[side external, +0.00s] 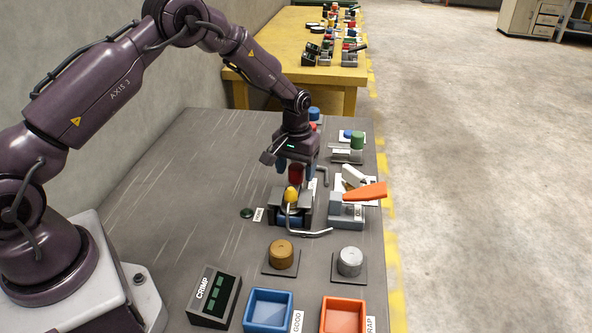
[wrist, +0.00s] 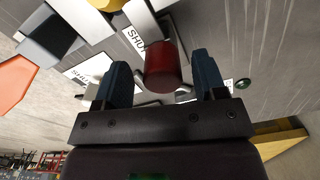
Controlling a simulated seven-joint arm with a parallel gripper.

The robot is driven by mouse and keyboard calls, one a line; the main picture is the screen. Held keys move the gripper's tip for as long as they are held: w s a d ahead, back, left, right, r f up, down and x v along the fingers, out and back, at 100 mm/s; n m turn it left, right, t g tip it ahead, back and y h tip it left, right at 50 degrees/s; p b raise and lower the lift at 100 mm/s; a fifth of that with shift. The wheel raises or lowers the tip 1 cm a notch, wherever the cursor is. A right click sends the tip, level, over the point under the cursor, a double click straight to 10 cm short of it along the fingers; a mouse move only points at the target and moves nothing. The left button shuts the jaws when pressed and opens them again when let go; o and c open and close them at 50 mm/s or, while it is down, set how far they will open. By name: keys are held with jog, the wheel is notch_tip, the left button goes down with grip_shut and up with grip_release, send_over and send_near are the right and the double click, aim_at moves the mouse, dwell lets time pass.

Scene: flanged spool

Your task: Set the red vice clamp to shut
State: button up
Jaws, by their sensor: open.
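A red cylindrical knob (side external: 296,174), which appears to belong to the red vice clamp, stands near the middle of the bench. It also shows in the wrist view (wrist: 162,66), on a pale metal bar beside a label with partly hidden lettering. My gripper (side external: 296,180) is over it, pointing down. In the wrist view my gripper (wrist: 163,76) has its two blue fingers apart, one on each side of the knob, with visible gaps. The rest of the clamp is mostly hidden by my gripper and the device in front.
A grey device with a yellow knob (side external: 291,194) and a bent metal handle (side external: 310,233) stands just in front. An orange lever (side external: 366,192) is to the right. Blue (side external: 268,311) and orange (side external: 344,316) trays are nearest the camera. The bench's left side is clear.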

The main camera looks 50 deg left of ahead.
notch_tip(320, 180, up, 12)
dwell(0.4)
jog(key=shift+r, duration=0.1)
jog(key=s+d+r+m+t, duration=0.2)
jog(key=s+r, duration=0.3)
jog(key=s, duration=0.4)
jog(key=s+d+r+m+t, duration=0.1)
jog(key=s+d+r+m, duration=0.1)
jog(key=s+r, duration=0.4)
jog(key=s+d+r+m+t, duration=0.2)
jog(key=s+r, duration=0.3)
jog(key=s, duration=0.9)
jog(key=shift+d+r+t, duration=0.15)
jog(key=shift+d+t, duration=0.15)
jog(key=shift+d, duration=0.6)
